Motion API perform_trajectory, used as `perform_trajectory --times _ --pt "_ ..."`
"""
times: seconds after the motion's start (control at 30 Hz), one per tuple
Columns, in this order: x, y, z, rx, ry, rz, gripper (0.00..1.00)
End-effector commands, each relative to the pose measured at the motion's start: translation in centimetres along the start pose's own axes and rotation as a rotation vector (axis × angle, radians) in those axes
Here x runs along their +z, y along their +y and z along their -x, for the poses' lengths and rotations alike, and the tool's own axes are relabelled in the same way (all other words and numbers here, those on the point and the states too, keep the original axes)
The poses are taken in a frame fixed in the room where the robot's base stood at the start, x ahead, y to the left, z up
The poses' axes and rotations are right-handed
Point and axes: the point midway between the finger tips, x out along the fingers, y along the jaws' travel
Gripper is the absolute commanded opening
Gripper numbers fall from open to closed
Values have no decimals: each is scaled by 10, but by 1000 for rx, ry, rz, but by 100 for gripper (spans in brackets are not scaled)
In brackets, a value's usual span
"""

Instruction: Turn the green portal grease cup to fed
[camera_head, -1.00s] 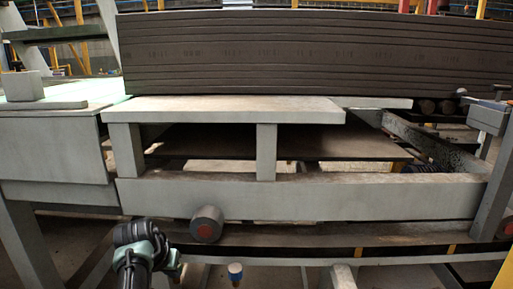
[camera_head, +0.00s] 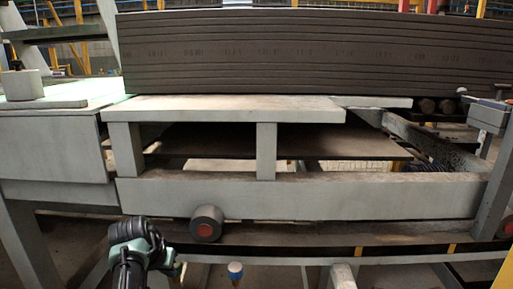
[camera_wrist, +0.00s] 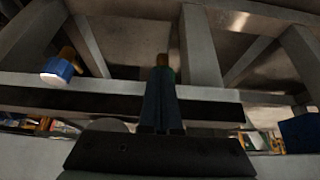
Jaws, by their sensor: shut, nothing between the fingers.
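My gripper (camera_wrist: 162,98) is shut and empty in the wrist view, its dark fingers pointing away from the camera. Just past the fingertips a brass stem (camera_wrist: 162,60) and a thin sliver of green (camera_wrist: 174,75) show, which looks like the green grease cup. The fingers hide most of it, and I cannot tell whether they touch it or how it is turned. In the head view my arm's wrist is at the lower left, and it hides the fingertips.
A blue cup with a white face (camera_wrist: 57,71) on a brass stem hangs to the left in the wrist view; it also shows low in the head view (camera_head: 235,270). A dark roller end with a red centre (camera_head: 206,225) sits right of my arm, under the grey frame beam (camera_head: 330,197).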

Motion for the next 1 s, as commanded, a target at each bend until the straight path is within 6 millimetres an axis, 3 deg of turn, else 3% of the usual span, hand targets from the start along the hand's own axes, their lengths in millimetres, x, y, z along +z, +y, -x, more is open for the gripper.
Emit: perform_trajectory --times 1.0 --pt "-2 -17 -1 -1 2 0 0"
